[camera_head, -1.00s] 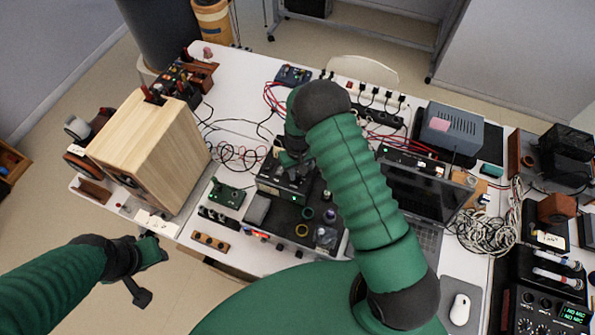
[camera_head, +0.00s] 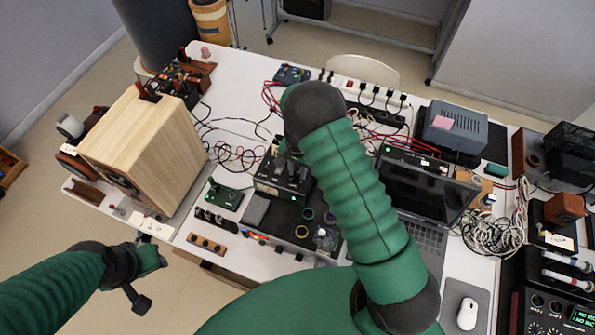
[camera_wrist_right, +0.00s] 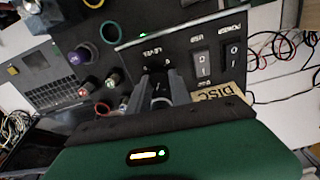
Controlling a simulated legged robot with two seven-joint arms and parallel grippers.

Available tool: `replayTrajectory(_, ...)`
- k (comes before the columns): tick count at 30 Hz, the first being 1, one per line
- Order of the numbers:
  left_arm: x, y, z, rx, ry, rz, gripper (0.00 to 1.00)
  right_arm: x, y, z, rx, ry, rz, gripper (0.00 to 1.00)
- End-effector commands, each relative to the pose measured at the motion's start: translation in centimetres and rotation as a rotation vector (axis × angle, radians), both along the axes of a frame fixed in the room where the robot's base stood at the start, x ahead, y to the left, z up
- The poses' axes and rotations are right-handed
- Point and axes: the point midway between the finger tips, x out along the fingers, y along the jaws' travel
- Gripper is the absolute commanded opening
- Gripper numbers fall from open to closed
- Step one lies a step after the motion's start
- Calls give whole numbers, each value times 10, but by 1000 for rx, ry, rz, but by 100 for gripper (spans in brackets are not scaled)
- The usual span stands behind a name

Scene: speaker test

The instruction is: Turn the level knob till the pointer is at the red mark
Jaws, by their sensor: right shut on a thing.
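The level knob (camera_wrist_right: 159,92) is on a black panel (camera_wrist_right: 183,57) marked LEVEL in the right wrist view. The two grey fingers of my right gripper (camera_wrist_right: 160,89) are shut on it, one on each side. The fingers cover most of the knob. I cannot make out its pointer or a red mark. In the head view, the black device (camera_head: 268,186) stands on a dark mat, and my right forearm hides part of it. My left gripper (camera_head: 144,281) is off the table's front left edge, away from the device; its finger opening is unclear.
A wooden speaker (camera_head: 150,135) stands left of the device. A laptop (camera_head: 425,190) is close on the right, beyond my right arm. Small rings, a green circuit board (camera_head: 226,197) and loose cables lie around. USB and power switches (camera_wrist_right: 202,62) sit beside the knob.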

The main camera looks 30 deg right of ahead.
Motion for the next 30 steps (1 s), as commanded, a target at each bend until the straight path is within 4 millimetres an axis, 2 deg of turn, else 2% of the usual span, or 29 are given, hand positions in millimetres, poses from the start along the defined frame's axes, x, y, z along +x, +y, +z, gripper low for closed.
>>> replayTrajectory(13, 0, 0, -5, 0, 0, 0, 36, -2, 2, -1, 2, 5, -286, 0)
replayTrajectory(30, 0, 0, -6, 0, 0, 0, 36, -1, 2, -1, 3, 4, -353, 0)
